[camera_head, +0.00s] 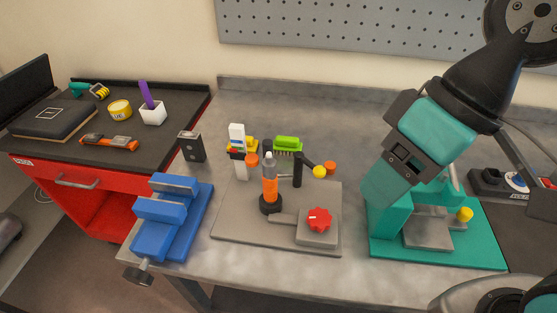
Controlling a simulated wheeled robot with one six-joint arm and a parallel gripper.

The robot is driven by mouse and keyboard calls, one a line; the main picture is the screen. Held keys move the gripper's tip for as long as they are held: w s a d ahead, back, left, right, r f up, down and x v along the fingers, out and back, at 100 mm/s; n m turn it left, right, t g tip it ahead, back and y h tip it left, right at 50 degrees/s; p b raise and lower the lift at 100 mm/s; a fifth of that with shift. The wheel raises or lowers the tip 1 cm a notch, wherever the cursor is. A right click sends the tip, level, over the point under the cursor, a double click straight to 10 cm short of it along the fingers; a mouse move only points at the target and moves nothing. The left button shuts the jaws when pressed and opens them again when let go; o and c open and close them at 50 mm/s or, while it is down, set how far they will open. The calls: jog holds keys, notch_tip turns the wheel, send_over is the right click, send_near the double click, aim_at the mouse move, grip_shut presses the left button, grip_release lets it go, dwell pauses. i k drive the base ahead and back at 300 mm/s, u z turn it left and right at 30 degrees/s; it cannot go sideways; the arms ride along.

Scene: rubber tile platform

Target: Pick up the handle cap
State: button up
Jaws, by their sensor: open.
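I cannot tell for sure which part is the handle cap. One candidate is a small yellow round cap (319,172) at the end of a black handle on the grey fixture plate (233,226). Another is a yellow knob (465,214) on the teal press (480,249). My gripper (402,148) is at the right, high above the bench and in front of the press. It is open and I see nothing in it. Its fingertips are hard to tell from the teal parts behind. It is well apart from the yellow cap on the plate.
An orange-and-black bottle (270,188) and a red knob (319,219) stand on the plate. A green brush (288,144) and a small orange cap (330,167) are behind. A blue vise (170,217) and a red tool cart (90,200) are left. The bench's back is clear.

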aim_at(330, 166)
jog(key=k, duration=1.3)
jog(key=u, duration=0.65)
jog(key=i, duration=1.65)
jog(key=z, duration=0.6)
